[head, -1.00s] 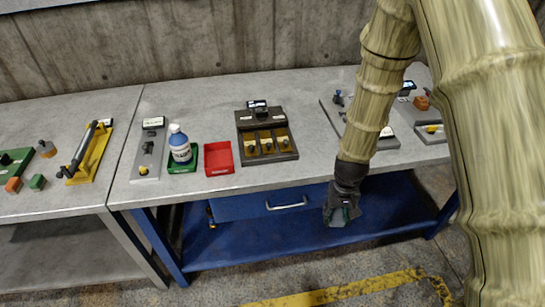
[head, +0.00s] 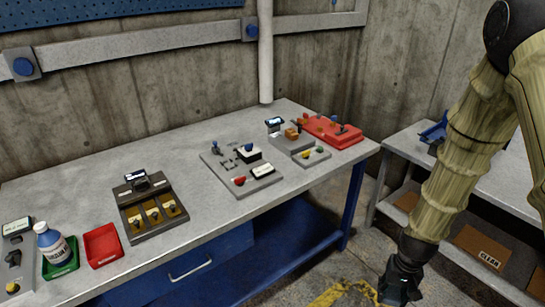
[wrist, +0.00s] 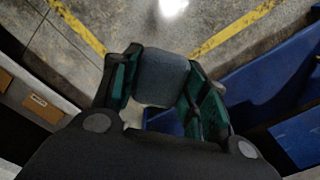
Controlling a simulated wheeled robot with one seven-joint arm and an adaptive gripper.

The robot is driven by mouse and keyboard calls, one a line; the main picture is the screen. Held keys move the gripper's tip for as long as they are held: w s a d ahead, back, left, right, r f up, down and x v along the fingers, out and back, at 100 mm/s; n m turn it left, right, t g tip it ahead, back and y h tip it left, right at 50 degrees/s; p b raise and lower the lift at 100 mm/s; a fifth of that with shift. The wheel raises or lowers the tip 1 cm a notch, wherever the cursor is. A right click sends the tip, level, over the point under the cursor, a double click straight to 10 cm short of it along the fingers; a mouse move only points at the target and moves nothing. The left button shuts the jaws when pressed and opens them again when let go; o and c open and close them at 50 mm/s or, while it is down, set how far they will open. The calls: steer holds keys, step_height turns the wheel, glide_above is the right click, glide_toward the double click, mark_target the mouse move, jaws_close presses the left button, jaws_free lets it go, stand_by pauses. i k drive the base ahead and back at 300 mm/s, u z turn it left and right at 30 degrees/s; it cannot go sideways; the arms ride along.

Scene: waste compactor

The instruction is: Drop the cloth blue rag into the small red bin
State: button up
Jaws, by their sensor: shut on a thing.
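My gripper (head: 400,285) hangs low at the bottom right of the head view, in front of the workbench and away from it. In the wrist view my gripper (wrist: 158,88) is shut on a grey-blue piece of cloth, the blue rag (wrist: 160,77), held between its green-padded fingers above the floor. In the head view the rag cannot be made out. The small red bin (head: 103,246) stands on the workbench at the left, right of a green bin, and looks empty. My gripper is far to the right of it and lower.
A green bin (head: 60,258) holds a blue-and-white bottle (head: 50,240). A dark panel with yellow slots (head: 150,208) stands right of the red bin. More panels and a red device (head: 332,130) sit farther right. A second table (head: 430,165) with a lower shelf is at right.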

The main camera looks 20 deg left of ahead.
mark_target(109, 250)
steer(key=z, duration=0.1)
steer(key=k, duration=1.25)
steer(key=u, duration=1.35)
steer(key=i, duration=1.5)
steer(key=z, duration=0.05)
steer(key=k, duration=0.5)
steer(key=z, duration=0.2)
